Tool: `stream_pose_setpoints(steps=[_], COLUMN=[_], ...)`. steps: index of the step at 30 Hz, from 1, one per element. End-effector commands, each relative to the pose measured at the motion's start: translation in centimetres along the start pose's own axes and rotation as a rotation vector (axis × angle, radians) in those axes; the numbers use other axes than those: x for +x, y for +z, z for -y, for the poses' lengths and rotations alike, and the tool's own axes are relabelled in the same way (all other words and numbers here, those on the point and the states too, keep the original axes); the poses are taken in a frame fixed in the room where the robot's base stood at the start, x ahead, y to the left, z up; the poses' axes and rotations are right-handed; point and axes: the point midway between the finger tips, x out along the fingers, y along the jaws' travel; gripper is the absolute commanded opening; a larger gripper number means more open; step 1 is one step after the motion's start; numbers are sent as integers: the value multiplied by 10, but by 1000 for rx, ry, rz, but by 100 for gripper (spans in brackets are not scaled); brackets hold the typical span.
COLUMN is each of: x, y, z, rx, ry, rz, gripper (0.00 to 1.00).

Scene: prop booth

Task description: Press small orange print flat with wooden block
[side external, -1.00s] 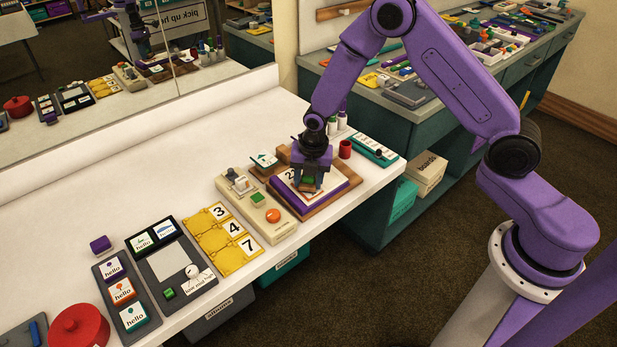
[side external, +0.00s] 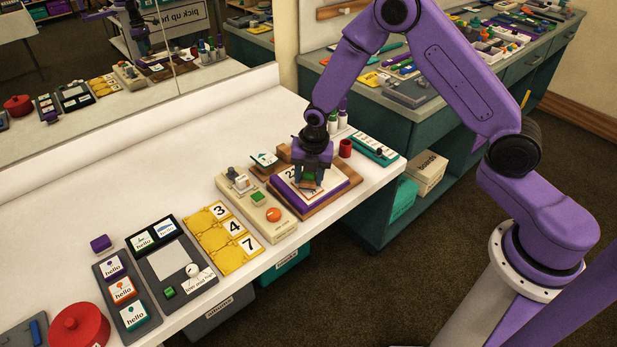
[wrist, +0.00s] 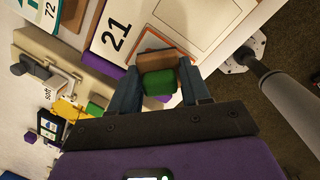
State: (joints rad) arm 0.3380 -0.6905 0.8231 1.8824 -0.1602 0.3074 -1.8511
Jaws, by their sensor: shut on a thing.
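My gripper (wrist: 165,90) is shut on a small wooden block (wrist: 150,62) with a green part (wrist: 158,84) facing the wrist camera. In the side view my gripper (side external: 309,178) is over the near part of a white sheet marked 21 (side external: 335,182), with the block low over or on it. In the wrist view the sheet (wrist: 176,18) shows a thin orange-brown rectangle outline beyond the block. Contact with the sheet is unclear.
Left of the board is a beige device (side external: 252,207) with an orange button (side external: 273,215) and a green square. A yellow numbered tray (side external: 226,238) lies further left. Behind are a red cup (side external: 345,148) and a teal tray (side external: 375,150). The table's front edge is close.

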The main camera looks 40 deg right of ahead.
Motion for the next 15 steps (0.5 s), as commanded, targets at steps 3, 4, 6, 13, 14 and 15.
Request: stream_pose_setpoints(steps=[3,4,6,13,14,15], x=[-9,-11,-16,-32,-34,-36], y=[0,0,0,0,0,0], z=[-1,-1,0,-1,-1,-1], rx=[-1,-1,0,0,0,0], ry=[2,2,1,2,2,2], rz=[1,1,0,1,1,1], gripper=[22,22,22,22,22,22])
